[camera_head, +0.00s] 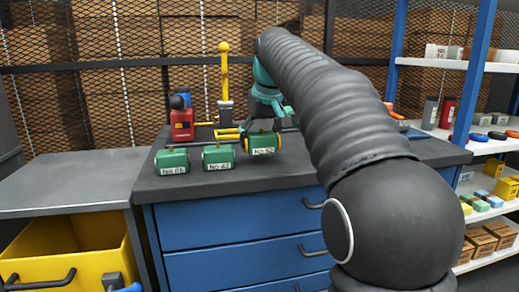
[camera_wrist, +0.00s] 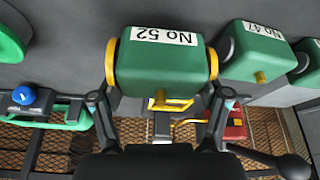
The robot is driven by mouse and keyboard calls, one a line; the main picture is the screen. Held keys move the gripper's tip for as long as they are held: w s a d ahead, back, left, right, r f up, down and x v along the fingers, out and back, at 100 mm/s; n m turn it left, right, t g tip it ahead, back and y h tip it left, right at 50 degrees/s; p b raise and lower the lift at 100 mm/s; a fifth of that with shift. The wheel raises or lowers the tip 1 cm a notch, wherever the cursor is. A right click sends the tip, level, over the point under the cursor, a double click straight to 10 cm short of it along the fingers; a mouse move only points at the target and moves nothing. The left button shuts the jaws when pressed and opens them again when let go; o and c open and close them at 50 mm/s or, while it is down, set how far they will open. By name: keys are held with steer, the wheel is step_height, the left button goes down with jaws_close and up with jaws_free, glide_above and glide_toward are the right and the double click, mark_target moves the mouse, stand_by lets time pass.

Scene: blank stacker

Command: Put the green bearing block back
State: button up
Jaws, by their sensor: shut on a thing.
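Three green blocks with white labels show at the blue cabinet's dark worktop. The block labelled No 52 (camera_head: 262,143) is between the fingers of my gripper (camera_head: 262,138); in the wrist view this block (camera_wrist: 160,72) has round yellow pads against both its ends. My gripper (camera_wrist: 162,64) is shut on it. I cannot tell whether it touches the worktop. The No 47 block (camera_head: 218,157) stands to its left, and the block that seems to read No 61 (camera_head: 171,162) stands farther left. The No 47 block also shows in the wrist view (camera_wrist: 257,55).
A small stacker with a yellow-topped post (camera_head: 225,80) and yellow forks (camera_head: 228,133) stands behind the blocks. A red device (camera_head: 181,124) is left of it. A grey table (camera_head: 70,180) with a yellow bin (camera_head: 70,250) below is at left. White shelves (camera_head: 432,64) stand at right.

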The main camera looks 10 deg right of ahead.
steer(key=shift+f, duration=1.25)
steer(key=shift+f, duration=0.15)
steer(key=o, duration=1.8)
steer(key=shift+c, duration=0.2)
steer(key=a+v, duration=0.1)
steer(key=v, duration=1.1)
steer(key=s+f+m+t, duration=0.1)
steer(key=s+f+m, duration=0.1)
steer(key=s+f, duration=2.5)
step_height(320, 180, down, 4)
steer(key=shift+d+r+h+p, duration=0.2)
steer(key=shift+r+h+p, duration=0.1)
steer(key=shift+p, duration=0.15)
